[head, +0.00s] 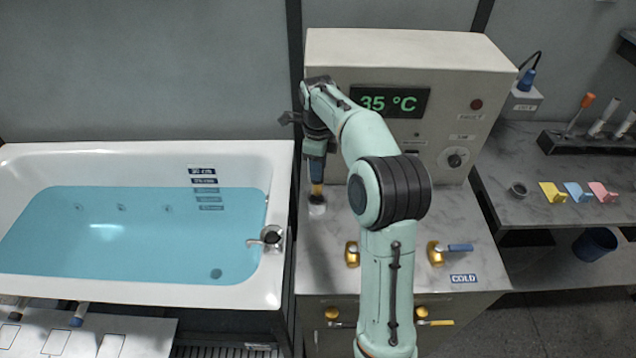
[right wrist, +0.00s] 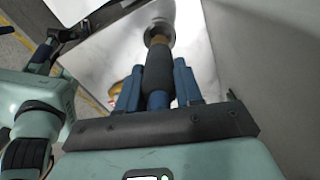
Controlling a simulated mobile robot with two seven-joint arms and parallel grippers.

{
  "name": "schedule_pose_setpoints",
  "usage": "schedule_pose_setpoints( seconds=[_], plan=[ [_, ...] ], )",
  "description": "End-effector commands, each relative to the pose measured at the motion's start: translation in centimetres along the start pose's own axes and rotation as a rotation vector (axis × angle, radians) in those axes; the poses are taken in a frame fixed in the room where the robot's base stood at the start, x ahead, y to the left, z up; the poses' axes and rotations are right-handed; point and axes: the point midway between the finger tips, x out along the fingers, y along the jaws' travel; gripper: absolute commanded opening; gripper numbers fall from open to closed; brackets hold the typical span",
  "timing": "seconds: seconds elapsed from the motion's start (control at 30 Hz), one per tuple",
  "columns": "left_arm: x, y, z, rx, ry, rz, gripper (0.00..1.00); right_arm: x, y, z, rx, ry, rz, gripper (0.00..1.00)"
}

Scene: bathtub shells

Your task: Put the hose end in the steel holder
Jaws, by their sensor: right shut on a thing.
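My right gripper (head: 316,172) points down at the left of the marble counter, in front of the control box. It is shut on the hose end (right wrist: 158,68), which has a dark grip, a blue part and a brass-coloured tip. The hose end's brass part (head: 316,189) shows just below the fingers in the head view. The steel holder (head: 317,207) is directly under it, and its round rim (right wrist: 160,26) shows around the tip in the right wrist view. The tip is at the holder's mouth; I cannot tell how deep. My left gripper is not in view.
The control box (head: 450,110) reads 35 °C and stands close behind my right gripper. The filled bathtub (head: 278,170) is at the left. Brass valves (head: 435,253) stand on the counter (head: 325,260). A side shelf (head: 520,150) at the right holds coloured pieces and a tube rack.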

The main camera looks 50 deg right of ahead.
Motion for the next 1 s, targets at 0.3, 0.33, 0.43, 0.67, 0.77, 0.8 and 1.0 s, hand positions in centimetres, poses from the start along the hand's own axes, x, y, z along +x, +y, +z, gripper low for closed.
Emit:
schedule_pose_setpoints(
  seconds=[0.3,0.33,0.43,0.67,0.77,0.8,1.0],
  plan=[
    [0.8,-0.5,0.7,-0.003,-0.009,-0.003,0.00,3.5,0.0,-0.1,0.001,0.001,0.001,0.00],
    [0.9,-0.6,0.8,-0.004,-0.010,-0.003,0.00,4.1,0.0,-0.1,0.001,0.002,0.002,0.00],
    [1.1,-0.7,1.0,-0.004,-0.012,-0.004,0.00,5.4,0.0,0.0,0.000,0.000,0.000,0.00],
    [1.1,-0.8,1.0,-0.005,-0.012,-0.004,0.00,5.9,-0.1,0.1,0.000,-0.003,-0.002,0.00],
    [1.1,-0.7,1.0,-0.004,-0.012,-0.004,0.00,5.9,-0.1,0.1,0.000,-0.003,-0.002,0.00],
    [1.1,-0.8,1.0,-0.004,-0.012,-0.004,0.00,6.0,-0.1,0.1,0.000,-0.003,-0.002,0.00],
    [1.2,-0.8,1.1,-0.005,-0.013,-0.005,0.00,6.3,-0.1,0.0,0.000,-0.002,-0.002,0.61]
  ],
)
